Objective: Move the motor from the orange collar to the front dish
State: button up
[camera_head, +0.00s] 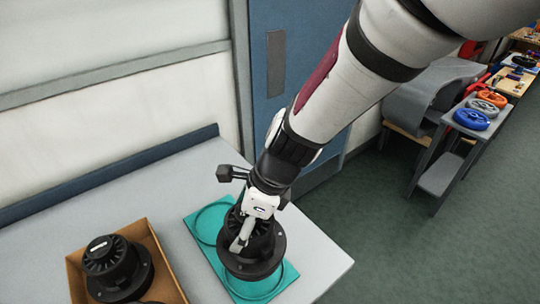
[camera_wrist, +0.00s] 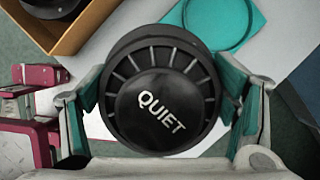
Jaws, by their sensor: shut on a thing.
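My gripper (camera_head: 252,232) is shut on a black finned motor (camera_head: 252,262) with a wide round flange. In the wrist view the motor's black cap (camera_wrist: 158,105) reads QUIET and sits between both fingers. The motor is upright over the near part of a teal board with two round dishes. The front dish (camera_head: 262,293) is partly covered by the motor; the back dish (camera_head: 205,224) shows empty. I cannot tell whether the motor touches the board. An orange ring, likely the orange collar (camera_head: 494,84), lies empty on the far right bench.
An open cardboard box (camera_head: 163,260) with a black motor (camera_head: 112,266) and part of another stands left of the board on the grey table (camera_head: 130,205). Grey and blue rings (camera_head: 472,119) lie on the far bench. A blue ledge runs along the wall.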

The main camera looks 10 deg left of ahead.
jog(key=shift+w+f+b, duration=0.1)
jog(key=shift+f+b, duration=1.95)
jog(key=shift+f, duration=0.55)
jog(key=shift+f+b, duration=0.65)
jog(key=shift+f, duration=0.75)
dwell(1.3)
jog(key=o, duration=1.8)
jog(key=shift+o, duration=0.7)
jog(key=shift+f, duration=0.1)
jog(key=shift+r+p, duration=3.55)
jog(key=shift+p, duration=0.45)
